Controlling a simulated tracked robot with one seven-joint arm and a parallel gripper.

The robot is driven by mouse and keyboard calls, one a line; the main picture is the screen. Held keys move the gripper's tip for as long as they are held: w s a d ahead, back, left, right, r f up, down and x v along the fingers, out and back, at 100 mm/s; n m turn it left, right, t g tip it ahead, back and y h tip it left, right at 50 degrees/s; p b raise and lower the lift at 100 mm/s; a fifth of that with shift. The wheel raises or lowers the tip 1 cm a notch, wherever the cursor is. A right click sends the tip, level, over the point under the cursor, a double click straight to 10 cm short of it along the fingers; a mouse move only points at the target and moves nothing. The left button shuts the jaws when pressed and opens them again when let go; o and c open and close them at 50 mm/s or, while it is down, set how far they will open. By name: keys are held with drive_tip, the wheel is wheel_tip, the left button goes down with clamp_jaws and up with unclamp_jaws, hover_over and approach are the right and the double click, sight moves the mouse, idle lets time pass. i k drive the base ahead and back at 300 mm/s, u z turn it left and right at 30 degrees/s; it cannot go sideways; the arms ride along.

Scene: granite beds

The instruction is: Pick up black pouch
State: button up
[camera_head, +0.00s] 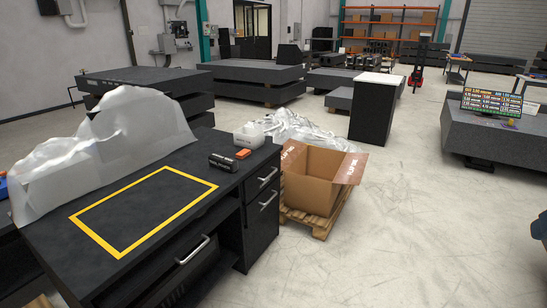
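A small black item with pale lettering (223,162) lies on the dark desk (60,240), near its far right edge; it looks like the black pouch, though it is small in view. An orange item (243,153) lies close beside it on the right. A white container (249,137) stands just behind them. My gripper does not show in this view.
A yellow taped rectangle (147,252) marks bare desk top. Crumpled clear plastic sheeting (110,150) stands along the desk's back. An open cardboard box (312,190) sits on a pallet right of the desk. The floor (430,230) further right is clear.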

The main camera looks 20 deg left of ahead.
sight(228, 164)
drive_tip(key=z, duration=0.7)
drive_tip(key=i, duration=0.7)
drive_tip(key=u, duration=2.7)
drive_tip(key=i, duration=0.1)
drive_tip(key=z, duration=2.25)
